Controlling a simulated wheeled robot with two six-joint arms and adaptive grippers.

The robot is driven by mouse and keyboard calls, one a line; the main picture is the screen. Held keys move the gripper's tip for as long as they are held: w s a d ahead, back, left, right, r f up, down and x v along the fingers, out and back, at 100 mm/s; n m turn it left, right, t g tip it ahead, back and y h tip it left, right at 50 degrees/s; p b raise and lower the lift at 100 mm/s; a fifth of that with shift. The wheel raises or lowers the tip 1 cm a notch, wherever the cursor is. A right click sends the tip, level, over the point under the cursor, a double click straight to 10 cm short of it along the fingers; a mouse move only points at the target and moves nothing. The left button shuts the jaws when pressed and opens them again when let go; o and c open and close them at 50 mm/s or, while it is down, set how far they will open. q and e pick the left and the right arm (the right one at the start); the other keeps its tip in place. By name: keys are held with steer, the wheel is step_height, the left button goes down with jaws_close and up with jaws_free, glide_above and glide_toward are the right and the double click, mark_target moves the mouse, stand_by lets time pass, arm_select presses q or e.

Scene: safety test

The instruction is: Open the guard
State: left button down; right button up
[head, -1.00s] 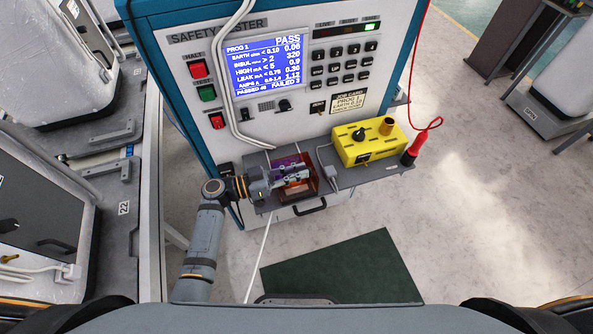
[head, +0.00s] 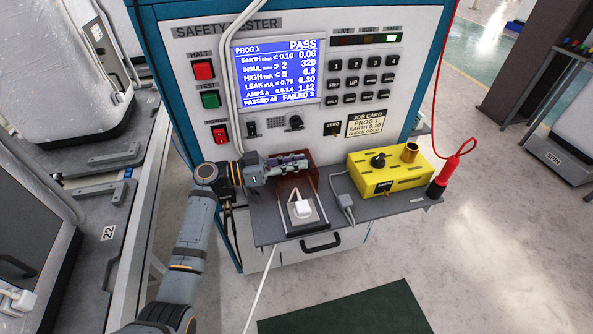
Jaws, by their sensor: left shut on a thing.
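The guard (head: 295,186) is a dark red-brown see-through cover at the back of the grey shelf, against the tester's front. It stands back from a white plug-like piece (head: 300,209), which sits uncovered on a small dark plate with two pale rails. My left gripper (head: 300,163) comes in from the left and is shut at the guard's upper edge. The fingers hide the exact grip point. My right gripper is not in view.
The safety tester's screen (head: 277,71) reads PASS and its SAFE lamp (head: 392,38) is lit green. A yellow box (head: 390,173) with a black knob stands right on the shelf (head: 405,199). A red probe (head: 440,181) with a coiled lead stands beside it.

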arm_select(q)
steer(key=c, duration=1.5)
jaws_free()
steer(key=shift+w+a, duration=0.1)
steer(key=shift+w, duration=0.1)
steer(key=shift+o, duration=0.8)
steer(key=shift+s+a, duration=0.1)
steer(key=shift+a, duration=0.15)
steer(key=v, duration=1.1)
steer(key=shift+a, duration=0.2)
steer(key=shift+s, duration=0.1)
